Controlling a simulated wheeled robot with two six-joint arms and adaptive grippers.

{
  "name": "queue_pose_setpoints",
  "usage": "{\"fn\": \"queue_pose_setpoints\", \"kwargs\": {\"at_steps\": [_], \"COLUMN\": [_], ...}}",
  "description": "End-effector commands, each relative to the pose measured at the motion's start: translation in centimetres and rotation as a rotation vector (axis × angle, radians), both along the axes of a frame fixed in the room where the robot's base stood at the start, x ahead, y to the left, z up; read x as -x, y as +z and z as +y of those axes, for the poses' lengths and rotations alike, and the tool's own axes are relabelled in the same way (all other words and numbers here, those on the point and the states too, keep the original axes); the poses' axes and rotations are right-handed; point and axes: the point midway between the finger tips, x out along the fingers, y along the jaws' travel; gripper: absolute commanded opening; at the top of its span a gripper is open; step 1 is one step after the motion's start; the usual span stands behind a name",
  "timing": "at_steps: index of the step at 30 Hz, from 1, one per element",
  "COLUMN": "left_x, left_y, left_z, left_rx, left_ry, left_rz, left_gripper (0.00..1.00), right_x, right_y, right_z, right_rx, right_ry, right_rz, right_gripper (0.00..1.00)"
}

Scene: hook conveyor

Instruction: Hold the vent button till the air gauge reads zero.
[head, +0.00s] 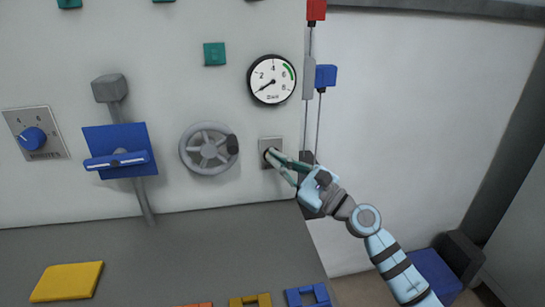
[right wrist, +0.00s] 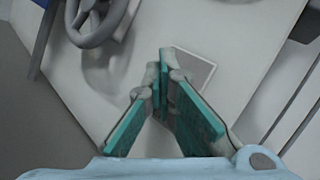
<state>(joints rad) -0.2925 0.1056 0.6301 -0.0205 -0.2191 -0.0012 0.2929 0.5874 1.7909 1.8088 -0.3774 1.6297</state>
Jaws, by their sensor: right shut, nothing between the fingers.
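The round air gauge (head: 272,80) is on the upright panel, with a white face and a green arc near 6. Its black needle points to the lower left, below the 2, around the low end of the scale; the numeral there is not readable. Below it is a small grey square plate (head: 265,143), also in the right wrist view (right wrist: 205,69). My right gripper (head: 273,156) is shut and empty, its teal-padded fingertips at the middle of this plate. They cover the button, so I cannot tell how far it is pressed. My left gripper is out of view.
A grey handwheel (head: 208,148) is just left of the plate. Farther left are a blue tray (head: 117,152) and a blue knob (head: 33,138). A blue block (head: 326,76) hangs right of the gauge. Flat coloured pieces lie on the grey bench (head: 190,250).

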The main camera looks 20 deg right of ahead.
Motion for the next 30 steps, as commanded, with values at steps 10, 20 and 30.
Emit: {"fn": "queue_pose_setpoints", "kwargs": {"at_steps": [10, 20, 30], "left_x": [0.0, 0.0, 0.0], "left_y": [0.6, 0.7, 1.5], "left_z": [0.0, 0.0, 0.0], "left_rx": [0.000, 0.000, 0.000], "left_ry": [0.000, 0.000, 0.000], "left_rz": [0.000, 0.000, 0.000], "left_gripper": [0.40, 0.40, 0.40], "right_x": [1.5, 1.8, 5.0], "right_y": [0.0, 0.0, 0.0], "right_z": [0.4, 0.5, 1.3], "right_rx": [0.001, 0.001, 0.003], "right_ry": [-0.001, 0.000, 0.000], "right_rz": [0.000, 0.001, 0.001], "right_gripper": [0.00, 0.00, 0.00]}}
